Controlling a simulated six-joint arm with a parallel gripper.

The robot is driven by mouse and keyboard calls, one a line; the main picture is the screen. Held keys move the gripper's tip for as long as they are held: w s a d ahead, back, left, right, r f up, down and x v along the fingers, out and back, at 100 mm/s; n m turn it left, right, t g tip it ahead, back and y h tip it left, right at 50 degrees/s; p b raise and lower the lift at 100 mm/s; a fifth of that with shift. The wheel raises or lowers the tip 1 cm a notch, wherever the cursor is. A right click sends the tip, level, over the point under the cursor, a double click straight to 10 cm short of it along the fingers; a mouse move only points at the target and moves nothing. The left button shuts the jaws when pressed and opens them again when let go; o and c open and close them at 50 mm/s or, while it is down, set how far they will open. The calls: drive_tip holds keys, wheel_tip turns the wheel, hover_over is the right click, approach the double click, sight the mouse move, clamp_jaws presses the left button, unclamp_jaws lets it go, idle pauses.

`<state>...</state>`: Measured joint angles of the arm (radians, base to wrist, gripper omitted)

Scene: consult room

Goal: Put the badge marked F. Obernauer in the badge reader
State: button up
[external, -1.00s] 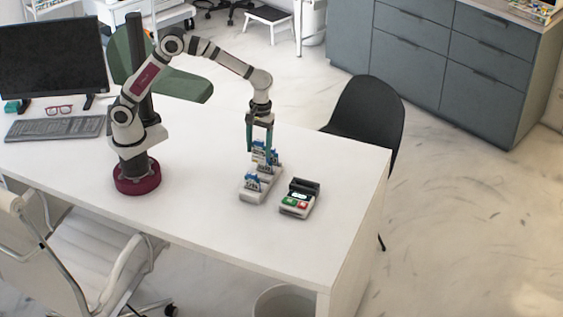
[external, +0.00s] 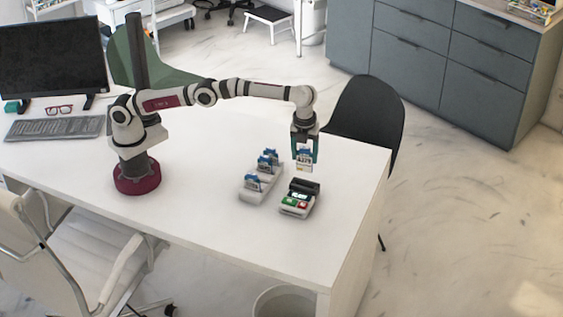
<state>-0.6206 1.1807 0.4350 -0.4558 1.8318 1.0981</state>
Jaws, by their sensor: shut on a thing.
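My gripper (external: 305,158) is shut on a white and blue badge (external: 304,166), which hangs upright between the teal fingers. The print on it is too small to read, so I cannot tell whether it says F. Obernauer. The badge reader (external: 296,206) stands on the desk below the gripper, with a dark raised back part, a small lit screen and green and red keys. The badge is above the reader's back part, apparently clear of it. A white badge rack (external: 248,196) stands just left of the reader with several blue and white badges (external: 252,182) upright in it.
The white desk (external: 200,215) is clear in front of the rack and reader. A keyboard (external: 55,128), red glasses (external: 60,109) and a monitor (external: 52,58) are at the far left. A black chair (external: 368,115) stands behind the desk's right end.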

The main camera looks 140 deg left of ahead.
sight(305, 171)
drive_tip(key=shift+w+m, duration=0.1)
drive_tip(key=shift+m, duration=0.4)
drive_tip(key=shift+f, duration=2)
drive_tip(key=shift+a+f, duration=0.1)
drive_tip(key=shift+f, duration=0.25)
drive_tip(key=shift+f, duration=0.35)
drive_tip(key=shift+f, duration=0.15)
drive_tip(key=shift+f, duration=0.6)
drive_tip(key=shift+f, duration=0.1)
drive_tip(key=shift+f, duration=0.65)
